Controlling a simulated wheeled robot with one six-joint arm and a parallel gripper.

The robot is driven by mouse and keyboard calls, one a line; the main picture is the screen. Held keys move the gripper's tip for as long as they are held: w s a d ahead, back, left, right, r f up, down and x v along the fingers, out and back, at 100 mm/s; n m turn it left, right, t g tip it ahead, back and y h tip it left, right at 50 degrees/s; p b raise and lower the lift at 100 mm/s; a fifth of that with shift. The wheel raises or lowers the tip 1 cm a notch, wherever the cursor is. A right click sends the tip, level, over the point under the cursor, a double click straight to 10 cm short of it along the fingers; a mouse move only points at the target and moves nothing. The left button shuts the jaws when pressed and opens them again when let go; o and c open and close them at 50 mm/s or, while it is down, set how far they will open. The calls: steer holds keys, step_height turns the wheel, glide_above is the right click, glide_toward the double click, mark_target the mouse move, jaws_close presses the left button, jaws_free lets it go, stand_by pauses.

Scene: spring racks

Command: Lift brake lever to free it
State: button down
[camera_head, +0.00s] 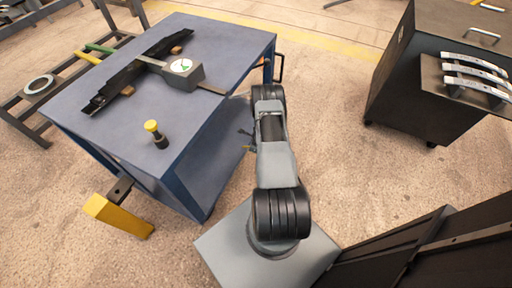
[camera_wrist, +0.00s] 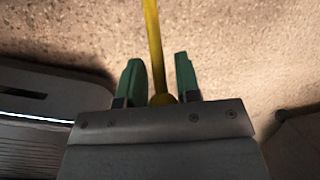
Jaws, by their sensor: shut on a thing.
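The brake lever appears to be the yellow rod (camera_wrist: 152,40) in the wrist view. It runs from the top edge down to a round yellow knob between my fingers. My gripper (camera_wrist: 159,82) has two green fingers, one on each side of the knob end, and is shut on it. In the head view my arm reaches down beside the blue bench, and its links hide the gripper and the lever.
The blue bench (camera_head: 100,128) carries a dark leaf spring (camera_head: 125,75), a dial gauge (camera_head: 181,66) and a yellow-capped plunger (camera_head: 153,128). A yellow block (camera_head: 118,215) sticks out at its front. A dark wheeled cabinet (camera_head: 412,80) stands right. Floor between is clear.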

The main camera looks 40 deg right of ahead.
steer(key=c, duration=0.8)
jaws_free()
steer(key=shift+w, duration=0.1)
steer(key=shift+r, duration=0.2)
steer(key=shift+s+a+r+b, duration=0.15)
steer(key=shift+s+a+b, duration=0.05)
steer(key=shift+s+b, duration=2.15)
steer(key=shift+s+a+r+b, duration=0.1)
steer(key=shift+s+a+b, duration=0.15)
steer(key=shift+s+b, duration=2.05)
steer(key=shift+s+a+r+b, duration=0.2)
steer(key=shift+s+b, duration=1.3)
steer(key=shift+b, duration=1.6)
